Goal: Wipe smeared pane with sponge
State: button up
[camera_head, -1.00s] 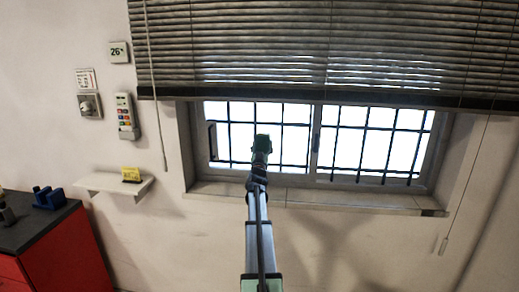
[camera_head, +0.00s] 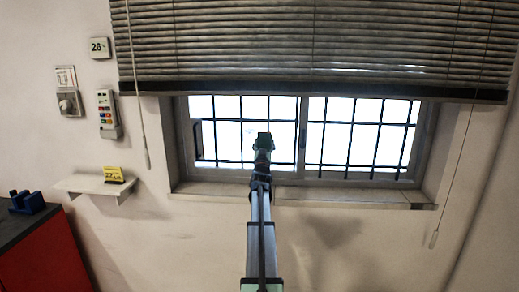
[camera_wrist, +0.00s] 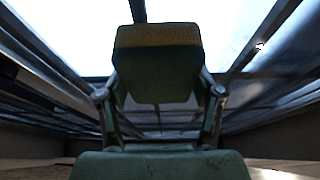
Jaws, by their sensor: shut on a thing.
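The window's bright left pane (camera_head: 228,108), crossed by dark bars, is behind my gripper (camera_head: 264,142) in the head view. A faint grey patch shows on this pane near the gripper. In the wrist view, my gripper (camera_wrist: 158,88) is shut on the sponge (camera_wrist: 158,62), a block with a dull yellow band on top and dark green below. The sponge is held between the two fingers, toward the bright glass. Whether it touches the pane cannot be told. My arm hides part of the sill and window.
A lowered blind (camera_head: 310,45) hangs over the window top, with a cord (camera_head: 140,100) at left. The sill (camera_head: 330,193) juts out below. A small shelf (camera_head: 90,187) with a yellow card (camera_head: 114,175) and a red cabinet (camera_head: 45,250) stand left.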

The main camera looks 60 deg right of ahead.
jog(key=shift+s+d, duration=0.1)
jog(key=shift+s, duration=0.2)
jog(key=shift+w+r+p, duration=0.2)
jog(key=shift+r+p, duration=0.35)
jog(key=shift+r, duration=0.6)
jog(key=shift+w+a+r+p, duration=0.1)
jog(key=shift+w+a+p, duration=0.3)
jog(key=shift+w+p, duration=0.45)
jog(key=shift+w+a+f+p, duration=0.1)
jog(key=shift+w+a+p, duration=0.15)
jog(key=shift+w, duration=0.2)
jog(key=shift+w+a+f+p, duration=0.1)
jog(key=shift+w+a+p, duration=0.15)
jog(key=shift+w, duration=0.15)
